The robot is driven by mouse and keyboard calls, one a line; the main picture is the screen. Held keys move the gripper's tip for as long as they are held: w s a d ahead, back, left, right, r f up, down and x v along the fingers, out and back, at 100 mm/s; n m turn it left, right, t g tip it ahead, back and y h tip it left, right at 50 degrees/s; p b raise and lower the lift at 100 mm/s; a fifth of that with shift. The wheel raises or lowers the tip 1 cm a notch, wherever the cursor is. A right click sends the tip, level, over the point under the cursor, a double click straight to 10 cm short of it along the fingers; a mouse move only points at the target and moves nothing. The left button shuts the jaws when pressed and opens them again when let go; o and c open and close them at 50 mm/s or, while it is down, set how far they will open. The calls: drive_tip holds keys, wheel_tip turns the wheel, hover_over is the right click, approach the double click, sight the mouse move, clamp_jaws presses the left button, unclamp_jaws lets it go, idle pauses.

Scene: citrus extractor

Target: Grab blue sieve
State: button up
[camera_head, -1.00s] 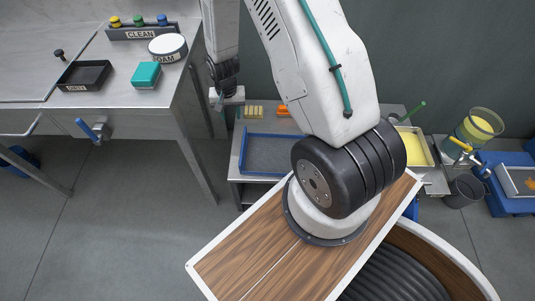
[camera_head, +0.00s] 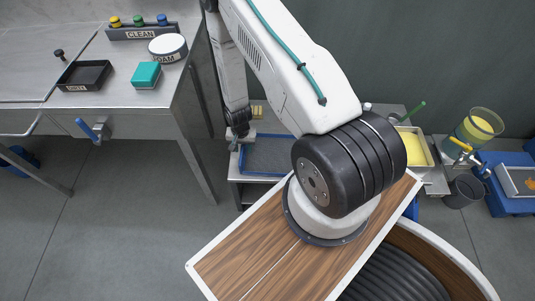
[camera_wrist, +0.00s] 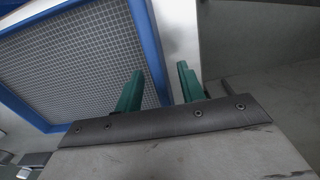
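The blue sieve, a blue rectangular frame around grey mesh, lies on the low metal table; its front rim (camera_head: 262,174) shows in the head view. Its right rim (camera_wrist: 148,40) and mesh fill the upper left of the wrist view. My gripper (camera_head: 240,139) is at the sieve's far left corner in the head view. In the wrist view, my gripper's (camera_wrist: 160,70) two green fingers are apart, one over the mesh side and one outside the rim. The rim shows between them; I cannot tell whether they touch it.
A steel counter (camera_head: 150,125) with a blue-handled valve (camera_head: 90,130) stands left of the low table. Yellow blocks (camera_head: 257,112) lie behind the sieve. A tray of yellow material (camera_head: 415,147) is to the right. My arm hides part of the table.

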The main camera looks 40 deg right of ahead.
drive_tip(key=shift+f, duration=0.75)
clamp_jaws()
drive_tip(key=shift+r, duration=0.15)
